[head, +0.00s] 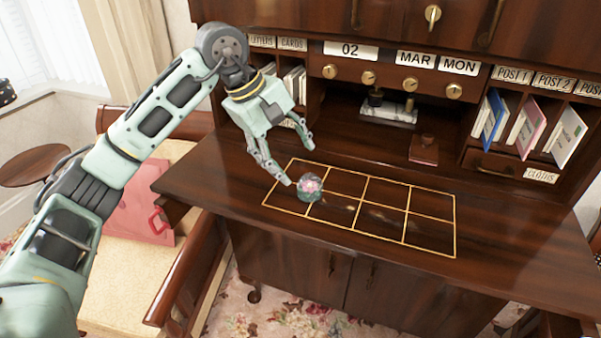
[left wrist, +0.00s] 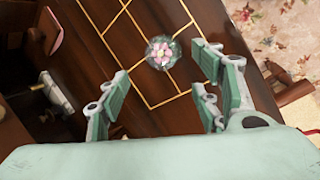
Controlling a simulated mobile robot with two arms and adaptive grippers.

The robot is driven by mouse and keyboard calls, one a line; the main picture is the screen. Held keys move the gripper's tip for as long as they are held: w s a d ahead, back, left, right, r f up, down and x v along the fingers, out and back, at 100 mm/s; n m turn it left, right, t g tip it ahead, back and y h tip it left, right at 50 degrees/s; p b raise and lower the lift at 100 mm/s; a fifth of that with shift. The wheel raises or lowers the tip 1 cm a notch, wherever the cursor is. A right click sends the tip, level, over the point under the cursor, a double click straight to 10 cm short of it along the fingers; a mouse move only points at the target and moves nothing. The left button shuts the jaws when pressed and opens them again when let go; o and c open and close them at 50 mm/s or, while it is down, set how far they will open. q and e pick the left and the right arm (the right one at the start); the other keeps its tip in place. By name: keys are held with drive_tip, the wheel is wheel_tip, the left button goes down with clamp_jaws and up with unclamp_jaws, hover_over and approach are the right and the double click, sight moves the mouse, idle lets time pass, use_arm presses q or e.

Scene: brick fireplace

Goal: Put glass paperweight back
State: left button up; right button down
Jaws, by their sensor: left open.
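The glass paperweight (head: 309,187) is a clear dome with a pink flower inside. It sits on the brown desk top, on the gold-lined grid (head: 383,227), toward the grid's left end. In the left wrist view the paperweight (left wrist: 160,53) lies ahead of and between my open fingers. My left gripper (head: 299,165) is open and empty, just above and behind the paperweight, apart from it; it also shows in the left wrist view (left wrist: 160,95). My right gripper is not in view.
The desk (head: 215,178) has pigeonholes with letters (head: 488,117) at the back right. A pen stand (head: 390,110) and a small brown block (head: 423,149) stand at the back. A pink folder (head: 143,218) lies on the seat at left. The grid's right side is clear.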

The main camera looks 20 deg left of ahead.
use_arm(q)
drive_tip(key=v, duration=0.5)
idle(0.4)
